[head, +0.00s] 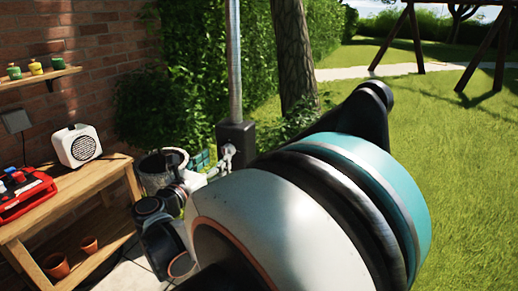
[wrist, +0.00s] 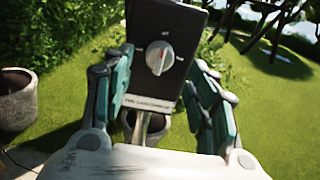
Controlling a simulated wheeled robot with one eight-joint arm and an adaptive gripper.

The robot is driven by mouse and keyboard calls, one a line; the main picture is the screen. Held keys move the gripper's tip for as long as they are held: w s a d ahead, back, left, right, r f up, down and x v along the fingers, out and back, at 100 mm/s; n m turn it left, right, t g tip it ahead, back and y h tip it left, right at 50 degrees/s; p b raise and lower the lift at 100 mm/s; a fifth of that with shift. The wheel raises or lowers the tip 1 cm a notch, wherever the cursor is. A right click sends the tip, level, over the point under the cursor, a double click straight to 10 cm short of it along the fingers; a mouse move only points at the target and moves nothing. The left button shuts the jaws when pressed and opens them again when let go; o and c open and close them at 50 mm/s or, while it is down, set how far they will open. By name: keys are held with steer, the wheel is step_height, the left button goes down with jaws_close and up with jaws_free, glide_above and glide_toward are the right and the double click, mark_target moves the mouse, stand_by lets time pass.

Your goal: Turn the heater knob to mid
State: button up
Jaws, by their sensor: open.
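The heater's dark control box (head: 236,133) is on a grey metal pole in the head view. In the wrist view the box (wrist: 185,30) stands slightly tilted, with a pale round knob (wrist: 158,57) on its face. The knob's raised grip runs nearly upright, with a small reddish mark low on it. Tiny lettering above it is too small to read. My gripper (wrist: 165,88) is open, with teal-padded fingers left and right of the knob as seen from the wrist. The knob looks clear of both fingers. In the head view my arm hides much of the gripper.
A wooden table (head: 75,190) at the left holds a red case (head: 25,197) and a white speaker (head: 77,146). A planter (wrist: 15,98) stands left of the gripper in the wrist view. A tree trunk (head: 292,55) and hedge lie behind the pole. Open lawn spreads to the right.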

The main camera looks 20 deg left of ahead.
mark_target(228, 148)
steer(key=w, duration=0.3)
steer(key=w+b, duration=0.1)
steer(key=w, duration=0.1)
steer(key=shift+w+d, duration=0.25)
steer(key=shift+w, duration=0.1)
steer(key=shift+c, duration=0.4)
steer(key=c, duration=1)
